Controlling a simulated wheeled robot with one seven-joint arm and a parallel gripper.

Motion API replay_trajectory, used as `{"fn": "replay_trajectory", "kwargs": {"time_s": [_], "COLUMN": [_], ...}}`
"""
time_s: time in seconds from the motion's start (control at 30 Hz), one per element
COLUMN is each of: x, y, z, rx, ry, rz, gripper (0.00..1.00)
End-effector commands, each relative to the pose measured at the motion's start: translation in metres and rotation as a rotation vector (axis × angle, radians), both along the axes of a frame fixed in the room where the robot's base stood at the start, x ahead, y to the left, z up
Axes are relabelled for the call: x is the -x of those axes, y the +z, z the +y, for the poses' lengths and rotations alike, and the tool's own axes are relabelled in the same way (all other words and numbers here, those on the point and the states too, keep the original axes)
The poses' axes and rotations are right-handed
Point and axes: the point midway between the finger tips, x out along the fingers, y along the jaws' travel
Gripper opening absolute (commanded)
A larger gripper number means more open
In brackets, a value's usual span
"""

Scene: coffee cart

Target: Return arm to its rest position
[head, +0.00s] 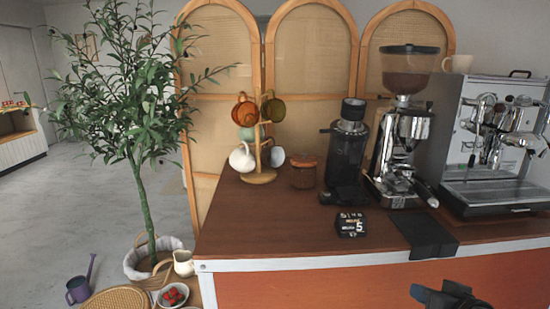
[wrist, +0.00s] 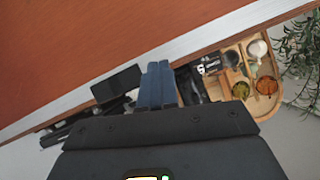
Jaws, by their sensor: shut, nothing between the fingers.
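My gripper (head: 449,296) shows at the bottom right edge of the head view, in front of the cart's orange-red front panel and below the counter edge. In the wrist view its two blue-grey fingers (wrist: 157,86) are together and empty. The coffee cart (head: 290,222) has a brown wooden top with a pale metal edge. My gripper appears apart from the cart and from everything on it. Most of my arm is out of the head view.
On the counter stand a mug tree (head: 259,177) with several mugs, a lidded brown jar (head: 304,171), a black grinder (head: 346,155), a silver grinder (head: 403,150), an espresso machine (head: 500,150), a small black block (head: 351,224) and a black mat (head: 425,234). A potted tree (head: 141,200) stands left.

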Motion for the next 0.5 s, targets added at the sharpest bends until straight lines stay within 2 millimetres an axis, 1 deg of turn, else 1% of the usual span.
{"fn": "replay_trajectory", "kwargs": {"time_s": [0.03,0.17,0.2,0.27,0.33,0.47,0.5], "x": [0.016,0.055,0.068,0.088,0.113,0.161,0.176], "y": [-0.014,-0.038,-0.043,-0.051,-0.059,-0.068,-0.069], "z": [0.014,0.039,0.045,0.054,0.064,0.077,0.08], "rx": [-0.012,-0.027,-0.028,-0.028,-0.025,-0.009,-0.003], "ry": [-0.009,-0.045,-0.054,-0.069,-0.085,-0.11,-0.116], "rz": [-0.003,-0.03,-0.038,-0.047,-0.058,-0.078,-0.083], "gripper": [0.0,0.0,0.0,0.0,0.0,0.0,0.0]}}
